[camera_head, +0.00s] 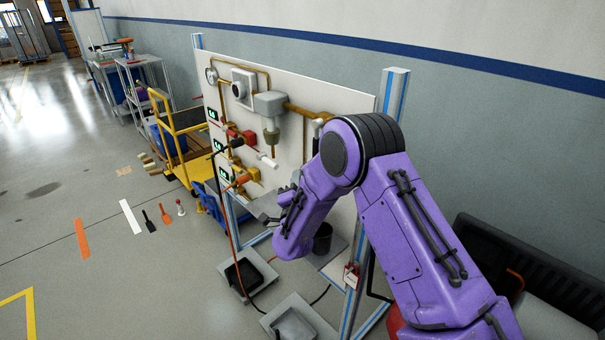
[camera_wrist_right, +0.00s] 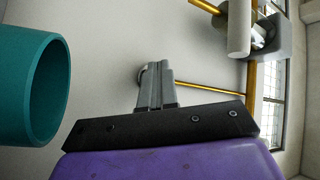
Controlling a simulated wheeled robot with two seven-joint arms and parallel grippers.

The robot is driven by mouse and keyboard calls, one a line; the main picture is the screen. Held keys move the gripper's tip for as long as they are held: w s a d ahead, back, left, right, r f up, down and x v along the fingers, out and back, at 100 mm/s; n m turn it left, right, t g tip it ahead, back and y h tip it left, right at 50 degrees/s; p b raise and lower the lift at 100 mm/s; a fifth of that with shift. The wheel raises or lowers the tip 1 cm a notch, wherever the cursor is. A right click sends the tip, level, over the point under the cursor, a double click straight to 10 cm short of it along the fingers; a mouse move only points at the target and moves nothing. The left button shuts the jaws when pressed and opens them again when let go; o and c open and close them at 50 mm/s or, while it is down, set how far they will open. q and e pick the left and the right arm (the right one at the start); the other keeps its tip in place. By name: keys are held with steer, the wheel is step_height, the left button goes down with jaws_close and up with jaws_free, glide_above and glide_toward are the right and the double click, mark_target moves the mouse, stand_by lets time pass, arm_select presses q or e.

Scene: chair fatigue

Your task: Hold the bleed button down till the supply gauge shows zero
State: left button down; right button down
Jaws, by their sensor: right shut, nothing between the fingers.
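A grey-white panel (camera_head: 290,85) stands in a blue-striped frame and carries pipes and valves. A small round gauge (camera_head: 211,75) is at its upper left; its reading is too small to tell. My right gripper (camera_wrist_right: 155,72) is shut and empty, its fingertips close to the panel face. A small round grey part (camera_wrist_right: 141,75) shows partly behind the fingertips; I cannot tell whether it is the bleed button or whether they touch it. In the head view the purple right arm comes in from the right and reaches the panel's lower part. My left gripper is out of view.
A teal cylinder (camera_wrist_right: 28,85) is left of the fingers in the wrist view, and a white cylinder (camera_wrist_right: 238,28) is at upper right. Grey trays (camera_head: 300,320) lie on the floor below the panel. A yellow cart (camera_head: 172,120) stands to the left. Open floor lies at left.

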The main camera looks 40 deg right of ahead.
stand_by(0.6)
steer(key=shift+s+a, duration=0.1)
steer(key=shift+a, duration=0.7)
steer(key=a, duration=0.5)
steer(key=shift+s+b, duration=0.2)
steer(key=shift+b, duration=0.1)
